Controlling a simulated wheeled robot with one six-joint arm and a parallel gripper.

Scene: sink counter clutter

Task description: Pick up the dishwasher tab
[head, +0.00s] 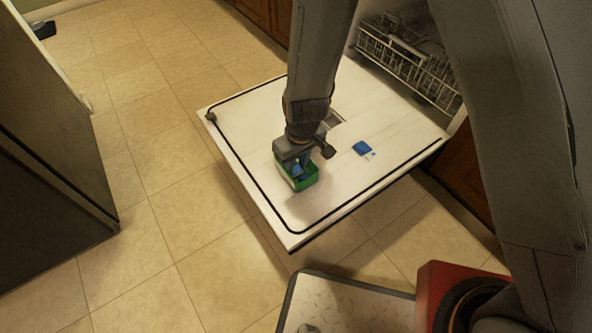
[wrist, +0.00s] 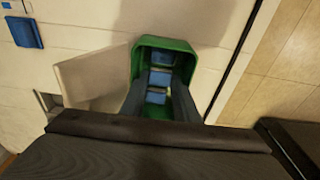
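A green open-topped box (head: 312,182) stands on the lowered dishwasher door. In the wrist view the same box (wrist: 178,43) holds several blue and pale dishwasher tabs (wrist: 157,78). My gripper (head: 297,172) points down into the box in the head view, partly hiding it. In the wrist view the two grey fingers of my gripper (wrist: 160,84) reach inside the box, apart, with tabs showing between them. Whether the fingers touch a tab is not clear.
The dishwasher door (head: 240,115) lies open and flat. A blue square item (head: 362,148) lies on it, also visible in the wrist view (wrist: 25,32). A lower rack (head: 405,65) stands behind the door. Tiled floor is clear at the left.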

